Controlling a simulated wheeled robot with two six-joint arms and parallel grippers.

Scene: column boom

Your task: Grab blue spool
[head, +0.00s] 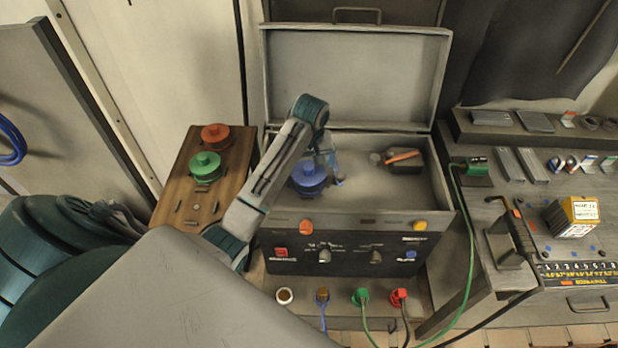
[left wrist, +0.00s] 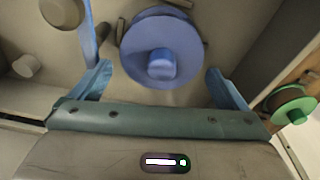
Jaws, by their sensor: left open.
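The blue spool (head: 309,178) sits inside the open grey case (head: 352,47), toward its left side. In the left wrist view the blue spool (left wrist: 161,50) lies ahead of my left gripper, its round hub facing the camera. My left gripper (left wrist: 162,85) is open, with one blue finger on each side of the spool's near edge. The fingers look apart from it. In the head view my left gripper (head: 331,165) is at the spool's right side, partly hidden by my arm. My right gripper is not in view.
A red spool (head: 215,136) and a green spool (head: 205,167) stand on a wooden board (head: 186,186) left of the case. A dark item with an orange part (head: 404,158) lies in the case at right. Cables hang from the case front. A cluttered bench (head: 530,180) stands at right.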

